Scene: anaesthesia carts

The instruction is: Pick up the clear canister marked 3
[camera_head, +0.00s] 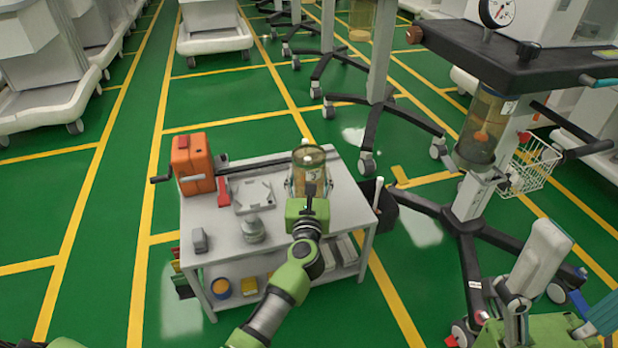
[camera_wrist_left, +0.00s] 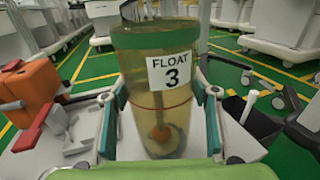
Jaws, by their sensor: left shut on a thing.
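The clear canister (camera_head: 308,160), yellowish with a green band at the top, is at the right part of the grey cart top. In the left wrist view the canister (camera_wrist_left: 150,95) stands upright, with a white "FLOAT 3" label facing me and an orange float low inside. My left gripper (camera_wrist_left: 157,125) is shut on it, a finger on each side. In the head view my left gripper (camera_head: 308,205) covers its lower front, so I cannot tell whether its base touches the cart. My right gripper (camera_head: 582,268) is at the lower right, fingers apart and empty.
A wheeled stand with a dark shelf (camera_head: 500,55) and another canister (camera_head: 483,125) is at right. Green floor is open at left.

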